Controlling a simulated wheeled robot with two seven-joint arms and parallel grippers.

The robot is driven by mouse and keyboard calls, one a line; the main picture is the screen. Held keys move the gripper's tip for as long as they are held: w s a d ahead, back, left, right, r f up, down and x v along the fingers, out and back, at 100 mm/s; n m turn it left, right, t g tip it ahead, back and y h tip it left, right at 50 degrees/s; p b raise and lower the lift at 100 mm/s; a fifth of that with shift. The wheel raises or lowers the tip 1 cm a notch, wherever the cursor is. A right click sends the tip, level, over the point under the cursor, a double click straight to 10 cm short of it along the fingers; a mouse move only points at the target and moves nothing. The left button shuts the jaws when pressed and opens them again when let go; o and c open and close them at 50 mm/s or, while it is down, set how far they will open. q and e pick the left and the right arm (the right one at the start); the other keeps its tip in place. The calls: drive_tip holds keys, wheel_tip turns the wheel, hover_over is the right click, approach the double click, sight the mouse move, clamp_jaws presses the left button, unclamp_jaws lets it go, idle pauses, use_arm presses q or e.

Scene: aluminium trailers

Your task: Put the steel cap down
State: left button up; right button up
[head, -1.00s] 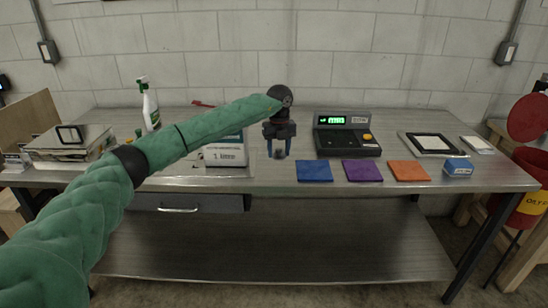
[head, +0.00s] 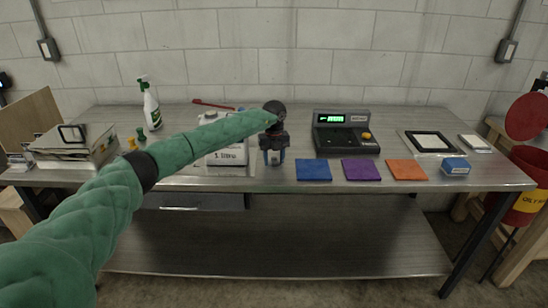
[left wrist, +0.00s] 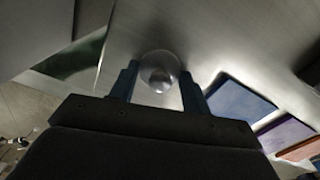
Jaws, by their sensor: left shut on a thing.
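The steel cap (left wrist: 160,72) is a shiny round piece between the two blue-grey fingers of my left gripper in the left wrist view. My left gripper (left wrist: 158,88) is shut on it, with a finger on each side. In the head view the left gripper (head: 273,158) points down over the front part of the steel bench (head: 230,184), left of the blue square mat (head: 313,170). The cap is hard to make out there, and I cannot tell whether it touches the bench top. My right gripper is not in view.
A white container (head: 230,155) stands close left of the gripper, partly behind my arm. A black scale (head: 345,135) with a green display is to the right. Purple (head: 361,170) and orange (head: 406,170) mats and a blue box (head: 455,166) line the front edge.

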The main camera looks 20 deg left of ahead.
sight(274, 158)
use_arm(q)
drive_tip(key=shift+f, duration=0.1)
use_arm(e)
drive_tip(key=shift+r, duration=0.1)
use_arm(q)
drive_tip(key=o, duration=0.9)
drive_tip(key=shift+o, duration=0.2)
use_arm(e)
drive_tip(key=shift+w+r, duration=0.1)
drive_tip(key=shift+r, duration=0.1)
use_arm(q)
drive_tip(key=shift+r, duration=0.4)
wheel_tip(274, 158, up, 3)
drive_tip(key=shift+f+b, duration=0.1)
drive_tip(key=shift+b, duration=0.75)
wheel_tip(274, 158, up, 9)
drive_tip(key=b, duration=0.2)
drive_tip(key=shift+f, duration=0.2)
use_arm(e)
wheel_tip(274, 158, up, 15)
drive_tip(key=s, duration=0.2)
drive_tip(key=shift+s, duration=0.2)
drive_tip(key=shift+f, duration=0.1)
